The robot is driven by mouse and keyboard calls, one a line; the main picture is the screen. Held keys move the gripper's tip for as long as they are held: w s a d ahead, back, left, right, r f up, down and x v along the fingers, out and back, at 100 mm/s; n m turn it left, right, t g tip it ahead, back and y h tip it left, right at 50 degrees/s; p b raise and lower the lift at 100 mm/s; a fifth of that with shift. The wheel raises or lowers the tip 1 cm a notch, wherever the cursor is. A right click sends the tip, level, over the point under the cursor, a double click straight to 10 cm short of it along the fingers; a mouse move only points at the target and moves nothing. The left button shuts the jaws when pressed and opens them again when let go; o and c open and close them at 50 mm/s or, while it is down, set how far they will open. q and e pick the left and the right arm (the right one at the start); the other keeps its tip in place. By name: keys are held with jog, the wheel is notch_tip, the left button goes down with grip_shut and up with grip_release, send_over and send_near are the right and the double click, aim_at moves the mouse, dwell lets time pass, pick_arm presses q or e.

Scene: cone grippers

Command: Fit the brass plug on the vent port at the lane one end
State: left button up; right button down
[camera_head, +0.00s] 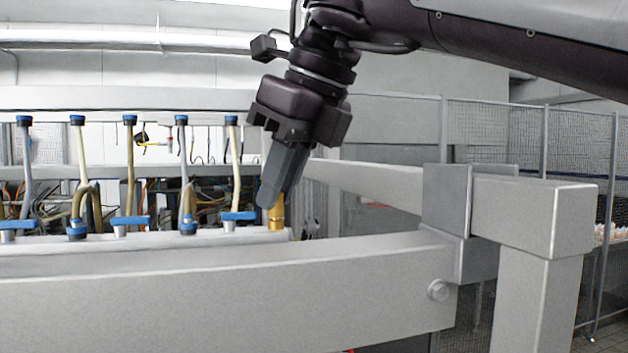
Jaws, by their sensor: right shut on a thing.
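The brass plug (276,215) is a small gold-coloured cylinder at the right end of the pale manifold rail (150,240). My right gripper (270,205) reaches down from the upper right, tilted, and is shut on the plug. Its fingers cover part of the plug. The plug's lower end meets the top of the rail near its end; the vent port itself is hidden beneath it, so I cannot tell how far it is seated. My left gripper is not in view.
Several hoses with blue fittings (232,120) and blue valve handles (239,216) stand along the rail, left of my gripper. A thick grey frame beam (230,295) crosses the front, joining a post (535,300) at right. Wire mesh fencing (480,130) stands behind.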

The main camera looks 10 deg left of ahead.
jog(key=c, duration=1)
grip_release()
jog(key=shift+r+p, duration=1.4)
jog(key=shift+p, duration=0.15)
jog(key=shift+r, duration=1.1)
